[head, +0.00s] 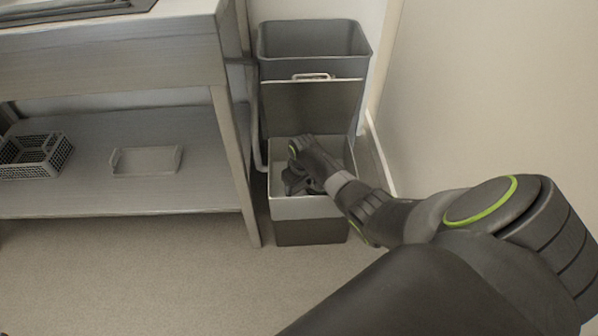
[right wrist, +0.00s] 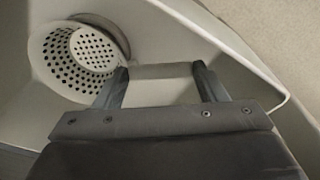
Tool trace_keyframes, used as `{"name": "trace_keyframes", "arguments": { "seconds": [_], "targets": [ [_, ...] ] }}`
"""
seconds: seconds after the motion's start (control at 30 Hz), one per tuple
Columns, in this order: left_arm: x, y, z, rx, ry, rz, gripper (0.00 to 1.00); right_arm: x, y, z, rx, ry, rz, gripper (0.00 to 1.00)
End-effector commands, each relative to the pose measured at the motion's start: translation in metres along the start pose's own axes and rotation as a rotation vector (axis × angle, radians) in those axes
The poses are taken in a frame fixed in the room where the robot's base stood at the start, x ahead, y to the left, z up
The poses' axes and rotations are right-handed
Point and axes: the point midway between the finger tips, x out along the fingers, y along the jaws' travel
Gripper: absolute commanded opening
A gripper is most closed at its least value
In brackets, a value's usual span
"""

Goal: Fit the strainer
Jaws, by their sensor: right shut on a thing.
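The strainer (right wrist: 80,58) is a pale round cup with many dark holes, at the upper left of the right wrist view. It lies low inside the light grey walls of an open bin-like container (head: 308,208). My right gripper (right wrist: 163,80) is inside that container, its fingers apart with a pale bar between them. The bar seems to belong to the strainer, but the join is not clear. In the head view my right gripper (head: 295,172) reaches into the container and the strainer cannot be made out. My left gripper is not in view.
A taller dark grey bin (head: 313,95) with a light handle stands just behind the container. A grey table with a lower shelf (head: 110,196) is to the left. The shelf holds a grid basket (head: 38,157) and a small tray (head: 145,161). A wall is close on the right.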

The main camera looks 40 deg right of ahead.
Motion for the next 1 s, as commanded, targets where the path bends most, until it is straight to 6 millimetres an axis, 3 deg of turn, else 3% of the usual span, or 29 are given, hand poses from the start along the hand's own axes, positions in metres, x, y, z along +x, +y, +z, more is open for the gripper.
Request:
{"name": "trace_keyframes", "arguments": {
  "seconds": [0.57, 0.6, 0.77, 1.0],
  "targets": [
    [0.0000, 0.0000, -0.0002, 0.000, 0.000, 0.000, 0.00, 0.0016, 0.0000, -0.0003, 0.000, 0.001, 0.000, 0.17],
    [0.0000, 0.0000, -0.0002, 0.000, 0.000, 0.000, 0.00, 0.0016, 0.0000, -0.0004, 0.000, 0.001, 0.000, 0.69],
    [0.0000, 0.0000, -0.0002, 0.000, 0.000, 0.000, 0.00, 0.0016, 0.0000, -0.0002, 0.000, 0.001, 0.000, 0.90],
    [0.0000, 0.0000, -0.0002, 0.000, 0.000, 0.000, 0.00, 0.0021, -0.0002, 0.0006, 0.000, -0.001, -0.001, 0.90]
  ]
}}
